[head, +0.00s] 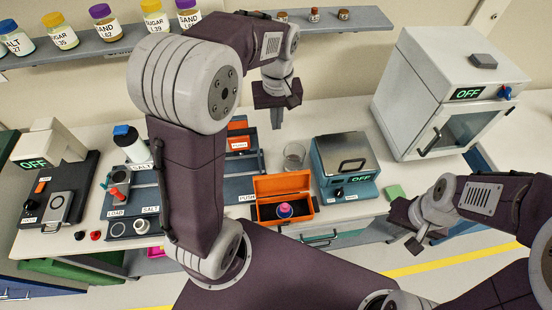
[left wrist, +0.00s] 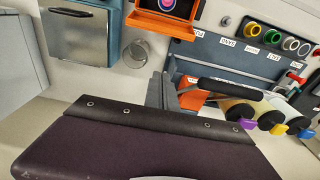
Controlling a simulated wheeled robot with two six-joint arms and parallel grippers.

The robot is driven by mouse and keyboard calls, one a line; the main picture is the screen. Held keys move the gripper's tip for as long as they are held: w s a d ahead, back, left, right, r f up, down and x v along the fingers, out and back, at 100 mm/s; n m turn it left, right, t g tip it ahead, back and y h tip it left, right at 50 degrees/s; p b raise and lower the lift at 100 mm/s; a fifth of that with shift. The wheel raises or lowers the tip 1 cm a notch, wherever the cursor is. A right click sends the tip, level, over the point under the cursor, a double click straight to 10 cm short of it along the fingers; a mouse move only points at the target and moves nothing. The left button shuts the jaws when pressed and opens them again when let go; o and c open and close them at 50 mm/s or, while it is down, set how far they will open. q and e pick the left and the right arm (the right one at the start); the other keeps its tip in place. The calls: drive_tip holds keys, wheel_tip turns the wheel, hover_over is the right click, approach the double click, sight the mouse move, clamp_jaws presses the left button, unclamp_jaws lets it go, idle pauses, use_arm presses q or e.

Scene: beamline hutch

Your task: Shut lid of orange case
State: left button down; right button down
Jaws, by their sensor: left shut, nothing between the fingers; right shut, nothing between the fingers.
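The orange case (head: 262,211) stands open on the bench at the centre of the head view, its lid (head: 282,183) raised along the back edge. A round pink and blue item (head: 284,210) sits inside. The case also shows at the top of the left wrist view (left wrist: 160,22), partly cut off. My left gripper (head: 277,119) is shut and empty, above and behind the case, pointing down; its fingers show in the left wrist view (left wrist: 161,92). My right gripper (head: 413,245) is shut and empty, to the right of the case near the bench's front edge.
A teal device with a metal lid (head: 345,155) stands right of the case, with a glass beaker (head: 294,156) behind. A white oven (head: 445,95) is at the back right. A green block (head: 395,191) lies on the bench. A shelf with jars (head: 125,40) runs behind.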

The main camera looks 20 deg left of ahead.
use_arm(q)
drive_tip(key=p, duration=0.3)
hover_over(282, 182)
drive_tip(key=w+a, duration=0.2)
wheel_tip(282, 182, down, 19)
drive_tip(key=shift+s+a, duration=0.15)
drive_tip(key=shift+a, duration=0.05)
